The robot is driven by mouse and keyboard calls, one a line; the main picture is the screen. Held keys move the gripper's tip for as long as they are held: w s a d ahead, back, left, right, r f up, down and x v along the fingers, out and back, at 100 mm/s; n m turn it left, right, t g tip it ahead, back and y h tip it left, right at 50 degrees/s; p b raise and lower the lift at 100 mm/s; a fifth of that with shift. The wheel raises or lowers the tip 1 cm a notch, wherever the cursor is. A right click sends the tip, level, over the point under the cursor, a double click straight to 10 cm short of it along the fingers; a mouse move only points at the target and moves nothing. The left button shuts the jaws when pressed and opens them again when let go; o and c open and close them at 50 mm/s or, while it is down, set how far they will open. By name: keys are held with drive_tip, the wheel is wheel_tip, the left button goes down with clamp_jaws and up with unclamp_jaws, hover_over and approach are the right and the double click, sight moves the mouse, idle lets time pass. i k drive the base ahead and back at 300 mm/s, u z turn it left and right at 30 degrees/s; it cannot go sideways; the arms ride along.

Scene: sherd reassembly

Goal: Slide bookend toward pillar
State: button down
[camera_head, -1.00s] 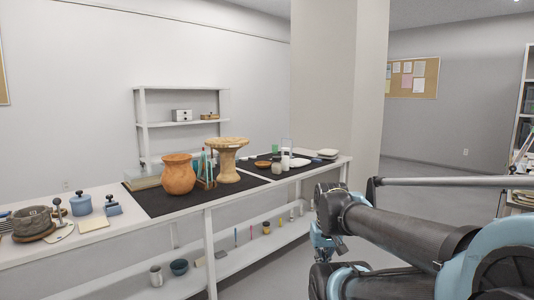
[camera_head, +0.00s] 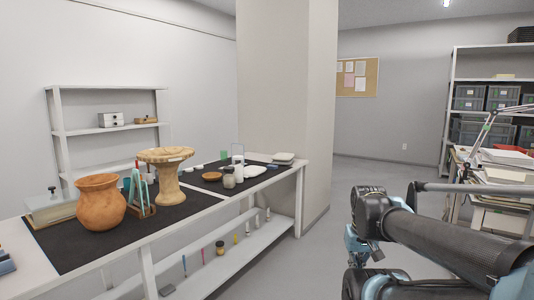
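The pillar (camera_head: 286,100) is a broad, pale square column behind the far end of the white workbench (camera_head: 300,168). I cannot make out a bookend for certain in this view. Dark links of my arm cross the lower right of the picture, in front of the floor. I cannot pick out my gripper or its fingertips among them.
An orange jar (camera_head: 101,205) and a tan pedestal vessel (camera_head: 168,178) stand on the bench's black mats. A grey shelf rack (camera_head: 452,110) with bins and a paper-laden table (camera_head: 490,185) stand at right. Open floor (camera_head: 345,180) lies between bench and table.

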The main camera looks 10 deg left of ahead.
sight(238, 149)
drive_tip(key=z, duration=0.1)
drive_tip(key=i, duration=2.25)
drive_tip(key=u, duration=0.95)
drive_tip(key=i, duration=0.55)
drive_tip(key=u, duration=0.45)
